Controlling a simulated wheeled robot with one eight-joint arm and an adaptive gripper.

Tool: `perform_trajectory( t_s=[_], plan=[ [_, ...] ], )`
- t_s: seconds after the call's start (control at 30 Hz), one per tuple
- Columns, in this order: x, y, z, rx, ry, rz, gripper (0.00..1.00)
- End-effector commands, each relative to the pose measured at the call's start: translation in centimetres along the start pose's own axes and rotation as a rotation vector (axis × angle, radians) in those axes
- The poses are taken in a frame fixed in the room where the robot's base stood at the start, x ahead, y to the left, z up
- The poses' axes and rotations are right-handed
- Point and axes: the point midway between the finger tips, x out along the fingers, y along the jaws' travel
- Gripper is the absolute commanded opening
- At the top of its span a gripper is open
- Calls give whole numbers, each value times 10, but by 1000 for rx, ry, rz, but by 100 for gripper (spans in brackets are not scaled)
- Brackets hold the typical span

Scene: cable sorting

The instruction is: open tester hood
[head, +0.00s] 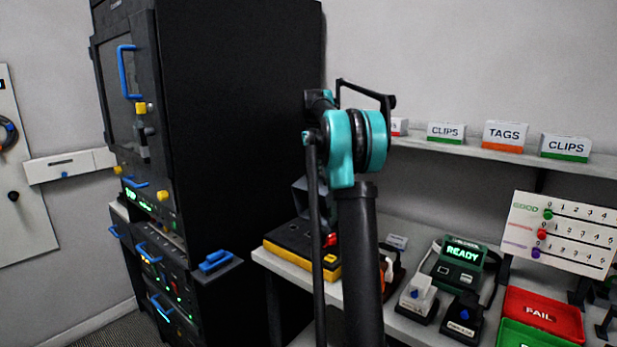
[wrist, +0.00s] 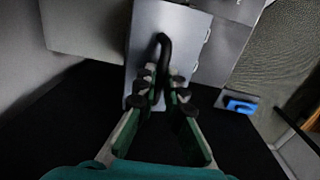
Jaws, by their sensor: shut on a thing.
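In the wrist view, my gripper (wrist: 160,88) is closed around a dark curved handle (wrist: 164,44). The handle stands out from a grey metal panel (wrist: 190,30), which looks like the tester hood. I cannot tell how far the hood is raised. In the head view, my arm hides the gripper and most of the hood. A black and yellow unit (head: 295,249) sits on the bench behind and left of my arm.
A tall black cabinet (head: 240,110) with blue handles stands left of the bench. A READY device (head: 462,262), small connector blocks and a red FAIL tray (head: 540,315) lie to the right. A shelf (head: 490,153) with labelled boxes runs along the wall.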

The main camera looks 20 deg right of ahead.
Motion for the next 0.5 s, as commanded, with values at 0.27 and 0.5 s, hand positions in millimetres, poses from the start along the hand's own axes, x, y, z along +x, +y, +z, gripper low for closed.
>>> perform_trajectory(
  t_s=[0.27, 0.5],
  plan=[
    [4, 22, -1, 0, 0, -13, 0],
    [5, 29, 0, 0, 0, -12, 0]
  ],
)
